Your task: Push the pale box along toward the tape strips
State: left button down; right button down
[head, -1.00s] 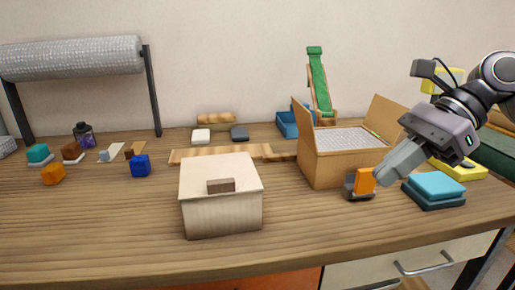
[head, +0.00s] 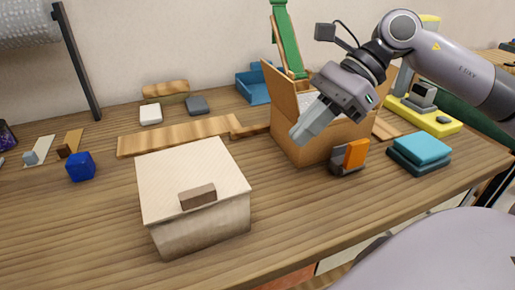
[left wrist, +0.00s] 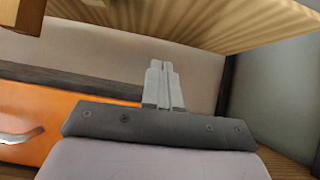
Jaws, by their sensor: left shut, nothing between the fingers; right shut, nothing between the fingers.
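My right gripper (head: 298,138) is shut and empty, above the table in front of the open carton. It is right of the pale box and apart from it. My left gripper (left wrist: 162,66) shows only in the left wrist view, shut and empty.
The open carton (head: 340,140) and an orange-and-grey item (head: 350,157) stand at the right. A wooden plank (head: 180,135) lies behind the box. An orange drawer front (left wrist: 50,110) is near my left gripper.

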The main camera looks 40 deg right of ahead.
jog(key=w+a+f+p, duration=0.2)
jog(key=a+f+p, duration=0.2)
jog(key=a, duration=0.3)
jog(key=shift+a, duration=0.3)
jog(key=shift+w+r, duration=0.1)
jog(key=shift+w, duration=0.1)
